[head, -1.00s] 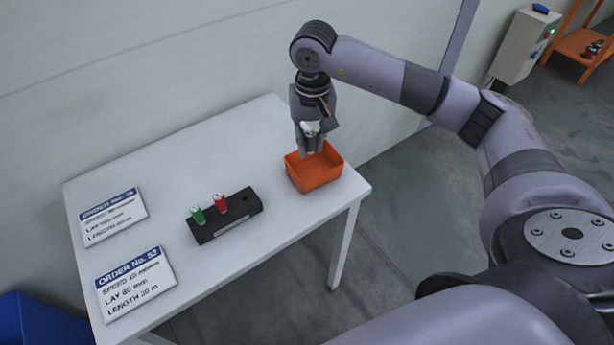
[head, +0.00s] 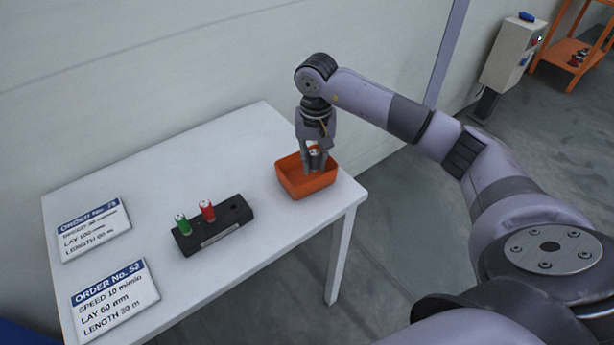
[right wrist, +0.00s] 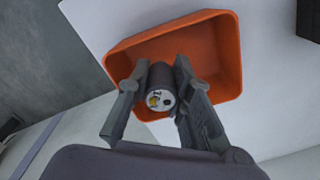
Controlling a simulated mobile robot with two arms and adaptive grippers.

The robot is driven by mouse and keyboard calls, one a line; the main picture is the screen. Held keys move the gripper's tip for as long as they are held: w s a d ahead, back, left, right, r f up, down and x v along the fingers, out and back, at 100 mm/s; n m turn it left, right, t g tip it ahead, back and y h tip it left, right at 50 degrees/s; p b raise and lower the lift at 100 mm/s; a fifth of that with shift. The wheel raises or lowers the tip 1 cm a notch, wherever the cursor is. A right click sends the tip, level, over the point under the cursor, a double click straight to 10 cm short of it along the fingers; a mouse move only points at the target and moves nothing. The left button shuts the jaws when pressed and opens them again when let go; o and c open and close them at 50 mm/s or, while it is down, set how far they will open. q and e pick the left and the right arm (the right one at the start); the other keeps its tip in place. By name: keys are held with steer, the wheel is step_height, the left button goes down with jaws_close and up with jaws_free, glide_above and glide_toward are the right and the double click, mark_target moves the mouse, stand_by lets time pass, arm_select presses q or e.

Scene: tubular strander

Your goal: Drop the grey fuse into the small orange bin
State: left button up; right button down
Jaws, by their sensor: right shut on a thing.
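The grey fuse (right wrist: 160,86) is between the fingers of my right gripper (right wrist: 160,80), with its marked end toward the wrist camera. In the head view my right gripper (head: 315,162) points down at the small orange bin (head: 307,190), and the fuse (head: 315,151) shows as a small grey spot between the fingers. The bin also shows in the right wrist view (right wrist: 222,50), behind the fuse and fingertips. The fingertips overlap the bin's opening; I cannot tell exactly how deep they are. The bin's inside looks empty where it shows. My left gripper is not in view.
A black holder (head: 218,236) on the white table (head: 160,175) carries a green fuse (head: 183,225) and a red fuse (head: 207,211), beside an empty hole. Two order cards (head: 115,298) lie at the left. An orange shelf (head: 565,55) stands far off at the right.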

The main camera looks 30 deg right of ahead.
steer(key=c, duration=1.4)
jaws_free()
steer(key=shift+o, duration=0.2)
step_height(320, 180, up, 12)
